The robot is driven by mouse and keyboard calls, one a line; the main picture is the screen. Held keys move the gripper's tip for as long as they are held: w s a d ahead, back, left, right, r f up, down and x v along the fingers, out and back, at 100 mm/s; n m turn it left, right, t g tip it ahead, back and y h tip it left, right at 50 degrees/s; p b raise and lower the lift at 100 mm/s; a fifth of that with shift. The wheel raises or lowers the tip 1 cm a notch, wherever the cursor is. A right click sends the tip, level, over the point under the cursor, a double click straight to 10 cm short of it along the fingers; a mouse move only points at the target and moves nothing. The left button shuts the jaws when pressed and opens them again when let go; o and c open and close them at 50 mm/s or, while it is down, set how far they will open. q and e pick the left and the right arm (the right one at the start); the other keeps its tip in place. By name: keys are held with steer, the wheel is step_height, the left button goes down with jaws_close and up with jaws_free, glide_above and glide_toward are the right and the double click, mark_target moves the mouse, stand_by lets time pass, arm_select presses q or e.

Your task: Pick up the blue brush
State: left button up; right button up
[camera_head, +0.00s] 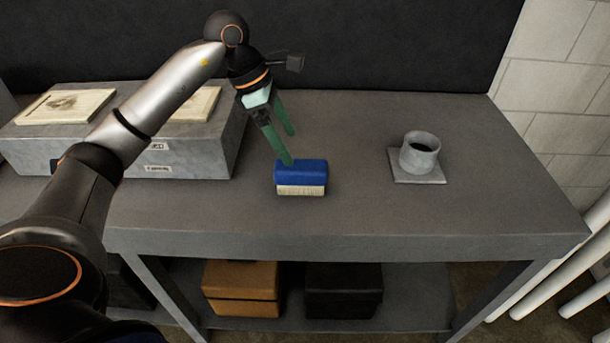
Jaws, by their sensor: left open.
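The blue brush (301,173) is a small block with a blue top and pale bristles below. It stands bristles-down on the grey table (350,215), left of the middle. My left gripper (290,150) comes down from above and behind it, with green fingers spread open. One fingertip is at the brush's back top edge; I cannot tell whether it touches. The other finger ends farther back, and nothing is seen between the fingers. My right gripper is not in view.
A grey box (205,158) with papers on top stands left, behind my arm. A brown box (241,289) and a dark box (343,291) are on the shelf below. The table between brush and mug is clear.

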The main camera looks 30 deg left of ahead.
mark_target(300, 165)
arm_select(q)
steer(key=x, duration=1)
steer(key=shift+s+d, duration=0.2)
steer(key=shift+f, duration=0.25)
steer(key=shift+f, duration=0.2)
jaws_close()
stand_by(0.8)
steer(key=shift+r, duration=0.1)
